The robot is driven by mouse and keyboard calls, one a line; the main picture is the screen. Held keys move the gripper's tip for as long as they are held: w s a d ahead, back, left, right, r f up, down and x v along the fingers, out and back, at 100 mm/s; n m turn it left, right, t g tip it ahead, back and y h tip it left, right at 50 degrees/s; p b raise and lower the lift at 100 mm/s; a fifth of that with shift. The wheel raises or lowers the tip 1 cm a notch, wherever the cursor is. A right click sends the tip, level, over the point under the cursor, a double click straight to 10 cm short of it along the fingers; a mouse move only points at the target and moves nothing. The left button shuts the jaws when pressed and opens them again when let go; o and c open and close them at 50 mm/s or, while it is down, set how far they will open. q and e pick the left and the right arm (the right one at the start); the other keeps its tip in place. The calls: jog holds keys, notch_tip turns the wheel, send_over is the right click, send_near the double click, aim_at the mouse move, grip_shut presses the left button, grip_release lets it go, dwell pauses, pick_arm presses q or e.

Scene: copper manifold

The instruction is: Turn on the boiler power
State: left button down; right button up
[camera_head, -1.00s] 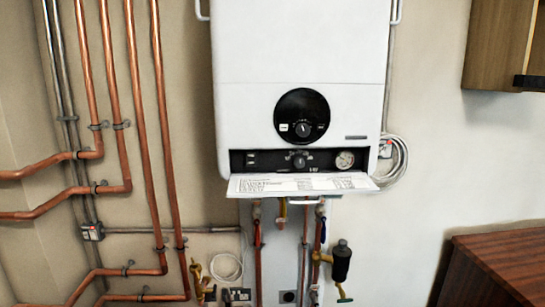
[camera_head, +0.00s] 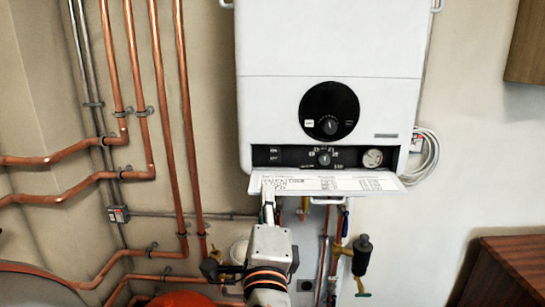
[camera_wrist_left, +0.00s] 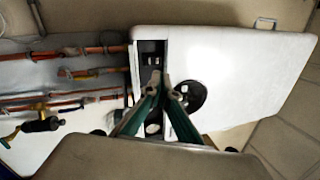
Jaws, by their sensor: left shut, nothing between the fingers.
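The white boiler (camera_head: 335,50) hangs on the wall. Its round black dial (camera_head: 329,111) sits above a black control strip (camera_head: 295,155) with small labelled switches (camera_head: 274,154) at the left, a knob (camera_head: 323,159) and a gauge (camera_head: 372,158). A white printed flap (camera_head: 365,182) hangs open below the strip. My left gripper (camera_head: 268,190) is shut and empty, pointing up at the left part of the flap. In the left wrist view, my left gripper's fingertips (camera_wrist_left: 163,82) overlap the boiler's dark strip (camera_wrist_left: 152,55); contact cannot be told. The boiler (camera_wrist_left: 240,65) appears sideways there.
Copper pipes (camera_head: 186,120) run down the wall at the left, near a small switch box (camera_head: 118,214). A brass valve with a black body (camera_head: 361,255) hangs below the boiler. A brown cabinet (camera_head: 510,270) stands at lower right. The wall right of the boiler is mostly clear.

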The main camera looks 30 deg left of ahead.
pick_arm(q)
jog(key=shift+w+d+n+h, duration=0.2)
jog(key=shift+d+n+h, duration=0.1)
jog(key=shift+n+h, duration=0.55)
jog(key=shift+y, duration=0.35)
